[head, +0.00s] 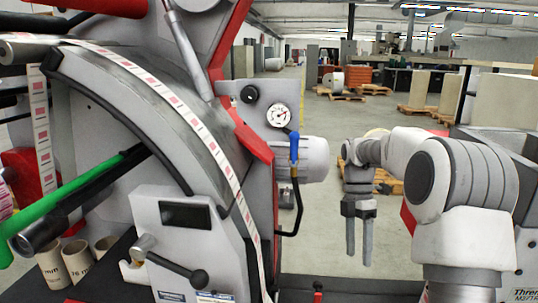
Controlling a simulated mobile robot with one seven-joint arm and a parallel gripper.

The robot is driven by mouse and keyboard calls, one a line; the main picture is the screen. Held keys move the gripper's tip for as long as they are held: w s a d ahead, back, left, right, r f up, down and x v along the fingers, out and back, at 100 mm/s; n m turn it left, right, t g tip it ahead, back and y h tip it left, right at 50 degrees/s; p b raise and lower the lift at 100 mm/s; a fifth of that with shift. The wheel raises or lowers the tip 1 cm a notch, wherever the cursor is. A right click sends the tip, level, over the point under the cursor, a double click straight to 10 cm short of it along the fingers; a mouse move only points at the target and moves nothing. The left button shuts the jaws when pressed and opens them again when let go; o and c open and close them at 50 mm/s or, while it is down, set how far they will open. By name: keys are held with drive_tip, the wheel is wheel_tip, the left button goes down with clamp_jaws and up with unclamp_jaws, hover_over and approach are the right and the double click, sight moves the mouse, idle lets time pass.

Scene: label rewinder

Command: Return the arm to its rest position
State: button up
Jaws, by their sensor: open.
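My arm reaches in from the right of the head view, and my gripper (359,255) hangs pointing down, open and empty. A gap shows between its two dark fingers. It is in free air to the right of the label rewinder (130,110). It touches nothing that I can see. A label web (205,140) with red marks runs over the rewinder's curved grey plate and down its front.
A green bar (75,188) sticks out at left above cardboard cores (77,260). Pallets with rolls (418,95) stand far behind on open floor.

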drive_tip(key=s+a+r+m+t+h, duration=0.1)
drive_tip(key=s+a+r+m+t, duration=0.35)
drive_tip(key=s+r+m, duration=0.55)
drive_tip(key=s+a+m+t, duration=0.1)
drive_tip(key=s+m+t, duration=0.1)
drive_tip(key=s+m, duration=0.3)
drive_tip(key=s+a+m+t+y, duration=0.1)
drive_tip(key=s+a+m+t, duration=0.1)
drive_tip(key=s+m, duration=0.3)
drive_tip(key=s+t, duration=0.1)
drive_tip(key=s, duration=0.3)
drive_tip(key=shift+s+f+m+p, duration=0.25)
drive_tip(key=shift+f+m+p, duration=0.1)
drive_tip(key=shift+f+m, duration=0.05)
drive_tip(key=shift+s+f, duration=0.15)
drive_tip(key=shift+c, duration=1.4)
drive_tip(key=shift+a, duration=0.1)
drive_tip(key=shift+a, duration=0.1)
